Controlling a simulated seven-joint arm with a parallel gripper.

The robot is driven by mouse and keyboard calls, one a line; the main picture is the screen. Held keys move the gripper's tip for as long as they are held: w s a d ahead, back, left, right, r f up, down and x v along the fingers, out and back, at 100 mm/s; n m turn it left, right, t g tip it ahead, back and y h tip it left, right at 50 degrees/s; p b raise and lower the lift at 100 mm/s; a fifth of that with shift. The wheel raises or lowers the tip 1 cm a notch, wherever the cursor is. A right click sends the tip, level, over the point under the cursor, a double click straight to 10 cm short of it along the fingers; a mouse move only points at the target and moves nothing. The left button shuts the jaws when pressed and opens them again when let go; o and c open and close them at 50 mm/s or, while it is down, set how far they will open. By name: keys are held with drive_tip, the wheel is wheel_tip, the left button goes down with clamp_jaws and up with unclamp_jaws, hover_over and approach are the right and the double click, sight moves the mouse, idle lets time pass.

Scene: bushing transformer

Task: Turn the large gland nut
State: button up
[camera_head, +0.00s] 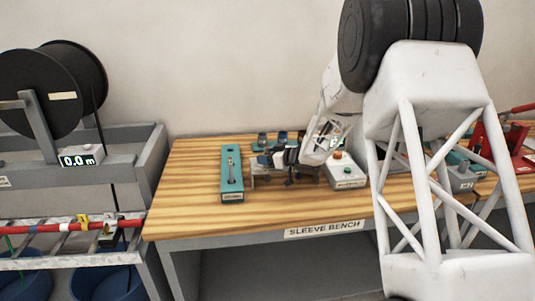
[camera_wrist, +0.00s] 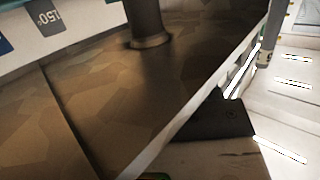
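I cannot clearly make out the large gland nut in either view. In the head view my gripper (camera_head: 290,160) is a small dark shape at the end of my white arm, low over the middle of the sleeve bench (camera_head: 190,210). It overlaps a cluster of small grey and dark parts, so contact cannot be told. Its fingers are too small to read. The wrist view is a close, tilted look at a brown patterned surface (camera_wrist: 110,100) with a dark round post (camera_wrist: 147,22) rising from it. A dark block (camera_wrist: 215,130) lies at the lower right there.
A black reel (camera_head: 60,85) is at far left. The bench's left end is clear.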

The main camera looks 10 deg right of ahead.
drive_tip(key=o, duration=0.8)
drive_tip(key=shift+c, duration=0.2)
drive_tip(key=shift+d, duration=0.1)
drive_tip(key=shift+v, duration=2.95)
drive_tip(key=shift+r, duration=0.1)
